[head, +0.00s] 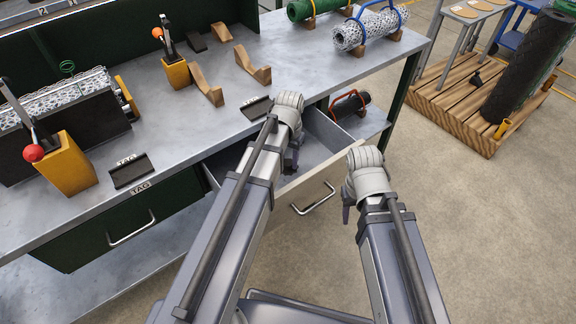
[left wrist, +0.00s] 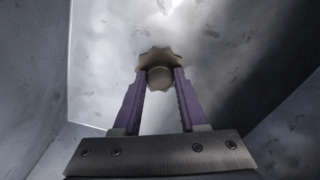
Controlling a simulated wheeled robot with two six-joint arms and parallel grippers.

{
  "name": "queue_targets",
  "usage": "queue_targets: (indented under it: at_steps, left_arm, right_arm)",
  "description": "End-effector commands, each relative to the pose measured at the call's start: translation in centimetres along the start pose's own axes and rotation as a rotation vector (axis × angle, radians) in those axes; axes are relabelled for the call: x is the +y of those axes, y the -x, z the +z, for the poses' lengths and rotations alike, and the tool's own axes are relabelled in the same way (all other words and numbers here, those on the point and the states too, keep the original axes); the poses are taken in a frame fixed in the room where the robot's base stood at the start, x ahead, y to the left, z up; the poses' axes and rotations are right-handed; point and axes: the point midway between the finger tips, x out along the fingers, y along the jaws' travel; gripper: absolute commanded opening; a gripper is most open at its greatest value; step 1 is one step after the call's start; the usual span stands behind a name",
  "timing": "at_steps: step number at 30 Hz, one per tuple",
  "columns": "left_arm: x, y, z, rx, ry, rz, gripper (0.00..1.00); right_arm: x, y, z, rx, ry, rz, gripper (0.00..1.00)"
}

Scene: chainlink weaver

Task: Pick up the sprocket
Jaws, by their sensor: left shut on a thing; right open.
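The sprocket (left wrist: 160,57), a small tan toothed wheel with a round hub, is between the fingertips of my left gripper (left wrist: 160,80) in the left wrist view. The gripper is shut on its hub. In the head view my left gripper (head: 291,160) is down in the open drawer (head: 338,170), and my arm hides the sprocket there. Grey metal drawer walls surround the gripper in the wrist view. I cannot tell whether the sprocket touches the drawer floor. My right gripper (head: 347,206) is open and outside the drawer, to the right of its front.
The workbench (head: 230,120) carries yellow blocks with levers (head: 67,165), wooden cradles (head: 206,86) and mesh rolls (head: 369,28). A closed green drawer (head: 120,220) is at the left. A dark roll (head: 350,103) lies on a lower shelf. A pallet (head: 465,110) stands beyond clear floor.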

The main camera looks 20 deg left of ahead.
Motion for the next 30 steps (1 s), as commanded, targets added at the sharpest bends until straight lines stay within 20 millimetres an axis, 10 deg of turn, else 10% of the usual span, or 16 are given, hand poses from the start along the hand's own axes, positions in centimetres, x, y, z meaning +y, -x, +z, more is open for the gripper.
queue_targets:
  at_steps: [17, 30]
  left_arm:
    - [0.0, 0.5, 0.0, 0.000, 0.000, 0.000, 0.00]
    - [-0.1, 5.7, 0.0, 0.000, 0.000, 0.000, 0.00]
  right_arm:
    - [0.1, 0.5, 0.0, 0.000, 0.000, 0.000, 0.50]
    - [0.5, 5.7, 0.3, 0.000, 0.000, 0.000, 0.50]
